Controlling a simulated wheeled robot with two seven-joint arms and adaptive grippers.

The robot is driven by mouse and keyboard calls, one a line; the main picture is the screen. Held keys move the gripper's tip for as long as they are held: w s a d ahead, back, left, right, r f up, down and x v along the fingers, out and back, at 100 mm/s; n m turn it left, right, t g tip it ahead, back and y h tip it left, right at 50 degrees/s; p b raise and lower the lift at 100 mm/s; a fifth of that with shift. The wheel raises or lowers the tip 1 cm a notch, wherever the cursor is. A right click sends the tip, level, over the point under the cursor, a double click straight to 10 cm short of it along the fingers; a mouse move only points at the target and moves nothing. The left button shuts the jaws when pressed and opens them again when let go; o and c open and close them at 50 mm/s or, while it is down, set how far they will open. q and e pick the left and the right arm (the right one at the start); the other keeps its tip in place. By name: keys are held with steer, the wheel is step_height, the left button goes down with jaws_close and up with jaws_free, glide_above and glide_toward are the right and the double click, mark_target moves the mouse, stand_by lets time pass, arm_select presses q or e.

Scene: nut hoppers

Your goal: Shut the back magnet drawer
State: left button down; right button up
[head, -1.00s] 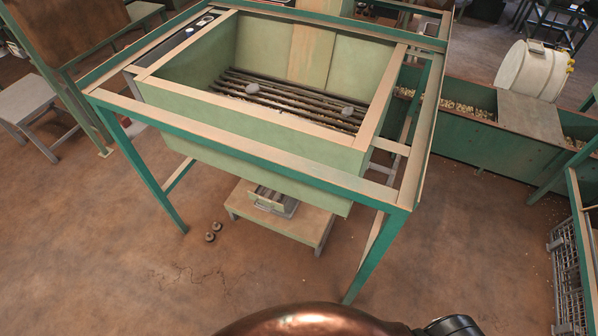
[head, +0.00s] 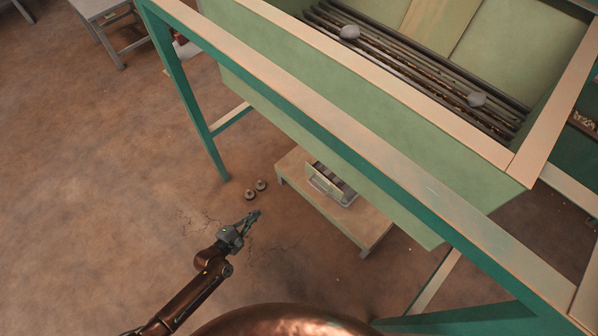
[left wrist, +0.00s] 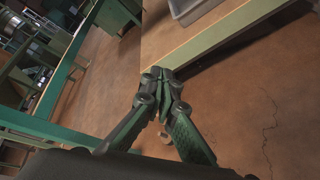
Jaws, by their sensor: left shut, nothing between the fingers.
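A green hopper (head: 330,85) with pale wooden rims stands on a green frame. Dark parallel bars (head: 420,75) cross its inside. No part is clearly the back magnet drawer. Under the hopper, a small green-fronted piece with dark bars (head: 326,177) sits in a grey tray on a low bench. My left gripper (head: 256,214) is shut and empty, low over the floor to the left of the bench. The gripper (left wrist: 153,74) shows shut in the left wrist view, with the grey tray (left wrist: 190,10) above it. My right gripper is out of view.
The low bench (head: 365,235) and the green frame's front beam (head: 340,125) lie beside and above my left gripper. Two small round pieces (head: 256,189) lie on the floor near it. Open floor (head: 90,170) stretches to the left. Grey lumps (head: 349,32) rest on the bars.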

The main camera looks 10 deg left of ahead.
mark_target(316, 171)
arm_select(q)
steer(key=w+d+r+n+t+h+b, duration=0.1)
steer(key=w+d+r+n+h+b, duration=0.15)
steer(key=d+r+n, duration=0.3)
steer(key=w+d+r+n+t+h+b, duration=0.1)
steer(key=w+d+r+n+h+b, duration=0.1)
steer(key=d+r+n+b, duration=0.35)
steer(key=w+d, duration=0.2)
steer(key=w, duration=0.1)
steer(key=w+d+m+p, duration=0.1)
steer(key=w+d, duration=0.2)
steer(key=w, duration=0.1)
steer(key=w+d+f+m, duration=0.1)
steer(key=w+d, duration=0.2)
steer(key=shift+w+d+f, duration=0.1)
steer(key=shift+w+d, duration=0.35)
steer(key=shift+w, duration=0.15)
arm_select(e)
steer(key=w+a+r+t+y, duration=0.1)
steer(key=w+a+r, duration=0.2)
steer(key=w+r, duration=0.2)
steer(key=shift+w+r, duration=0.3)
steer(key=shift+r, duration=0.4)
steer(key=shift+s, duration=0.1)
